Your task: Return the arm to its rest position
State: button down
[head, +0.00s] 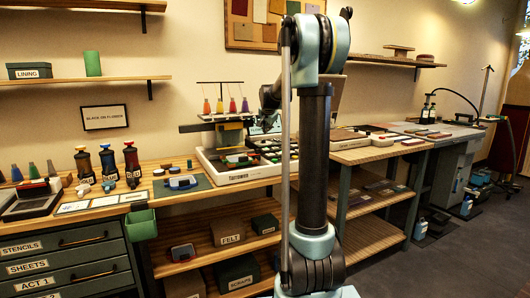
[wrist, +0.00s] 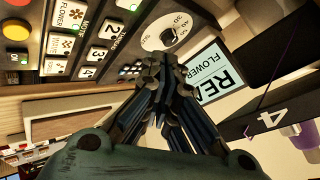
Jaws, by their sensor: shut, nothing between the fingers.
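My arm (head: 315,150) stands upright in front of the table in the head view, its upper part bent over toward the table. My gripper (wrist: 165,62) shows in the wrist view with its fingers together and nothing between them. A panel with labelled buttons (wrist: 72,15) and a round dial (wrist: 168,37) lies just beyond the fingertips. I cannot tell whether the fingers touch it. In the head view the gripper's tips are not clear behind the arm and the machine.
A machine with coloured thread cones (head: 232,104) stands close to the arm on the table. Open floor (head: 460,250) lies at the right.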

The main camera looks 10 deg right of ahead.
jog(key=s+f+n+g, duration=0.2)
jog(key=s+f+n, duration=0.15)
jog(key=s, duration=1.15)
jog(key=s+f+n+g, duration=0.15)
jog(key=s+f, duration=0.25)
jog(key=s, duration=1.1)
jog(key=s+f+n+g, duration=0.1)
jog(key=s+f, duration=0.4)
jog(key=s, duration=0.3)
jog(key=s+f+n+g, duration=0.1)
jog(key=s+f+n, duration=0.1)
jog(key=s+f, duration=0.4)
jog(key=s+f+n+g+y, duration=0.1)
jog(key=s+f, duration=0.5)
jog(key=s, duration=0.6)
jog(key=shift+s+a+n, duration=0.15)
jog(key=shift+a+n, duration=0.25)
jog(key=shift+n, duration=0.3)
jog(key=shift+g, duration=0.25)
